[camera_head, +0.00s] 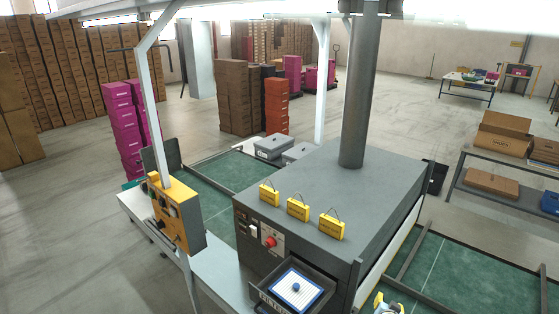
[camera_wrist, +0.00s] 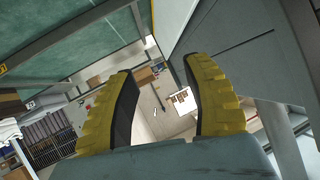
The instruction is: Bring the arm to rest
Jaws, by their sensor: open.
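My gripper (camera_wrist: 160,70) shows in the wrist view with its two ribbed yellow fingers spread wide apart. Nothing is between the fingers, and floor and distant things show through the gap. In the head view a small yellow and pale part (camera_head: 386,304) shows at the bottom edge, right of the grey machine; I cannot tell whether it is my gripper. The rest of my arm is not clearly visible in the head view.
A grey machine (camera_head: 310,185) with three yellow tags stands in the middle. Its front drawer (camera_head: 262,296) is out, holding a white panel with a blue knob. Green conveyor beds (camera_head: 470,275) lie on both sides. A yellow control box (camera_head: 178,215) hangs at left. A shelf (camera_head: 505,202) stands right.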

